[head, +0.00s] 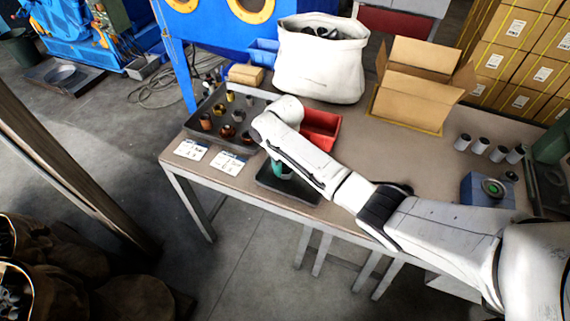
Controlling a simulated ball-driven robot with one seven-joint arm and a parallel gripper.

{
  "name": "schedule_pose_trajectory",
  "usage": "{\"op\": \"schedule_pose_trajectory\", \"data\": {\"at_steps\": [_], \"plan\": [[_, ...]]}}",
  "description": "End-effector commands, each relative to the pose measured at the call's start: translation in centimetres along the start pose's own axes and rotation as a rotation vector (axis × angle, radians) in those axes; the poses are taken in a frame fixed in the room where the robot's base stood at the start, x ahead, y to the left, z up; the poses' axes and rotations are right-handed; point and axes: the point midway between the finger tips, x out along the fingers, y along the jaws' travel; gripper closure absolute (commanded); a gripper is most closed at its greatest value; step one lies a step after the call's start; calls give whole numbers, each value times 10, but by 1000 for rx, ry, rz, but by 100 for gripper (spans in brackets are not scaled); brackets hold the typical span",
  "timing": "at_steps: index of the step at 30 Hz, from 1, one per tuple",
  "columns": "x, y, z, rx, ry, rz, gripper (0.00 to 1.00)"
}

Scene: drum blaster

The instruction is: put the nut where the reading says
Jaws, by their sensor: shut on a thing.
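My white arm reaches from the right across the table, and its wrist (285,108) is above the table's middle. My gripper is hidden behind the forearm, so its jaws and anything in them do not show. No nut can be made out for sure. No reading is legible. Two white printed cards (191,149) (229,162) lie at the front left; their text is too small to read.
A dark tray (193,133) with several brown and metallic parts is at the left. A red bin (320,128) stands behind the forearm. A white sack (322,62), open carton (418,85), several grey cylinders (480,146) and a blue box with a green button (488,188) surround clear table.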

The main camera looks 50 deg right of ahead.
Motion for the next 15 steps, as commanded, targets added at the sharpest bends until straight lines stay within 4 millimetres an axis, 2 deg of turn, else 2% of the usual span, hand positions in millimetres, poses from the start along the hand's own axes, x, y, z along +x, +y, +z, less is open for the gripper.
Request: {"op": "schedule_pose_trajectory", "data": {"at_steps": [14, 15], "plan": [[7, 0, 0, 0, 0, 0, 90], [8, -1, 0, 0, -1, -1, 50]]}}
